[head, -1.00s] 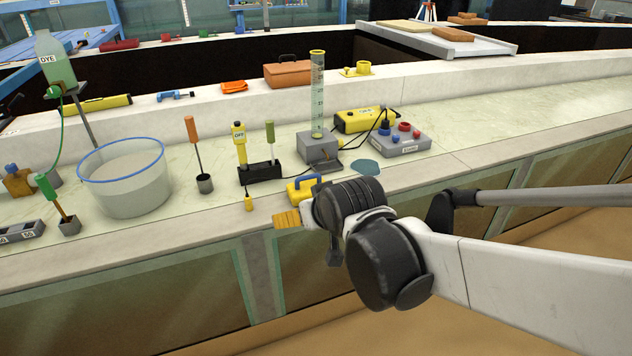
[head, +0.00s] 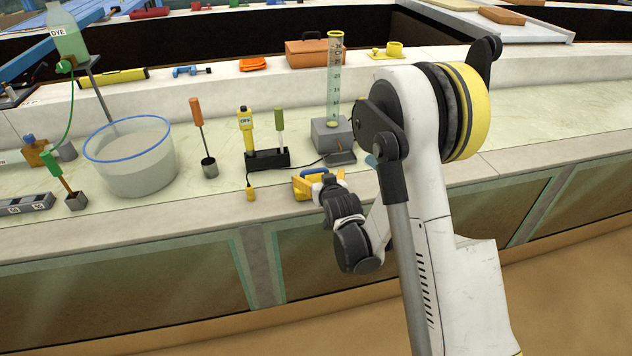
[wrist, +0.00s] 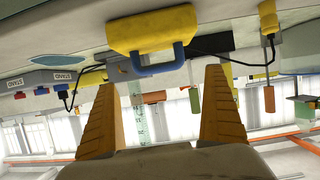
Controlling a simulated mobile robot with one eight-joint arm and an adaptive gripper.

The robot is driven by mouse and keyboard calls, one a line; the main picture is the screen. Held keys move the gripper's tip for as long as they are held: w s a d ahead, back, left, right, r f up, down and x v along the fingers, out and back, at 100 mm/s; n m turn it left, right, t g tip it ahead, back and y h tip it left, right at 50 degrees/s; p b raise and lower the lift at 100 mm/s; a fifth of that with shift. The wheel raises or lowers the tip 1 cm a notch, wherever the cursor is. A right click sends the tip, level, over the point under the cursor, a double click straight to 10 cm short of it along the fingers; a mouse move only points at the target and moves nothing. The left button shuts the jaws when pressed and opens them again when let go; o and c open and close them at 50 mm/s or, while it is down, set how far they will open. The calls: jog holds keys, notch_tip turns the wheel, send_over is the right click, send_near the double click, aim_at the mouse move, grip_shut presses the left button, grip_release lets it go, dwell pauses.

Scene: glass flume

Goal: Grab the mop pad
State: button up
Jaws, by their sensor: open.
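I take the mop pad (head: 302,194) to be the yellow block with a blue looped handle near the front edge of the counter. In the wrist view the mop pad (wrist: 150,30) is at the top centre, with its handle facing my gripper. My gripper (head: 320,180) is right in front of it in the head view and hides part of it. In the wrist view my gripper (wrist: 159,78) is open and empty. Its two orange fingers are spread, one to each side of the handle. They appear not to touch it.
A blue-grey flat patch (wrist: 67,60) lies beside the pad. A black rack (head: 268,160) with a yellow meter and green-handled tool stands behind left. A grey block with a measuring cylinder (head: 334,85) stands behind right. A dark cable and small yellow piece (head: 251,193) lie nearby.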

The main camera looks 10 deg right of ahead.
aim_at(315, 172)
jog(key=b+x, duration=0.1)
jog(key=x, duration=0.2)
jog(key=b+x, duration=0.2)
jog(key=x, duration=0.1)
jog(key=shift+w+d+f, duration=0.1)
jog(key=shift+f, duration=0.4)
jog(key=shift+w, duration=0.4)
jog(key=shift+c, duration=0.3)
jog(key=c, duration=1.2)
